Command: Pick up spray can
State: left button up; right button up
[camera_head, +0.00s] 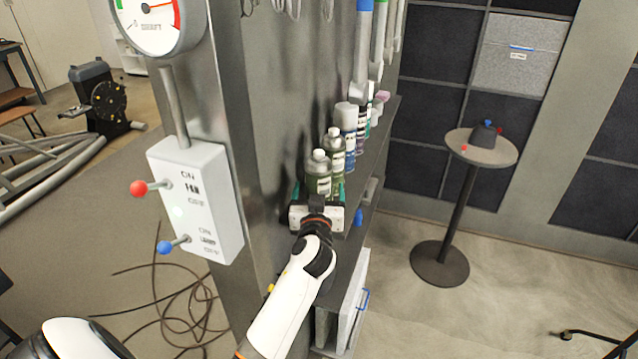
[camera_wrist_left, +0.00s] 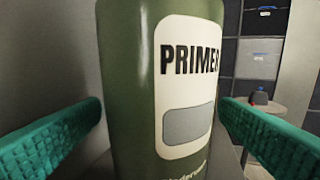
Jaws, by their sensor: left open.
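Several spray cans stand upright in a row on a narrow dark shelf. The nearest, a green spray can (camera_head: 318,174) with a pale cap, is in front of my left gripper (camera_head: 322,190). In the left wrist view the green can (camera_wrist_left: 135,90) fills the middle, with a white label reading "PRIMER". The teal fingers of my left gripper (camera_wrist_left: 160,130) are open, one on each side of the can, with gaps visible. Another green can (camera_head: 334,150) stands just behind it, then a blue and white can (camera_head: 347,130). My right gripper does not show.
A grey metal panel (camera_head: 280,100) rises close left of the cans. A white switch box (camera_head: 200,200) with red and blue levers is on the pillar at left. A small round table (camera_head: 481,150) stands at right over open floor.

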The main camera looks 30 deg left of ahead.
aim_at(319, 151)
pick_arm(q)
jog(key=shift+x, duration=0.95)
jog(key=shift+s+d, duration=0.1)
jog(key=shift+c, duration=0.8)
jog(key=c, duration=1)
notch_tip(319, 151, up, 10)
jog(key=shift+r+b, duration=0.1)
jog(key=shift+b, duration=0.3)
jog(key=o, duration=0.5)
jog(key=c, duration=1)
jog(key=shift+o, duration=0.2)
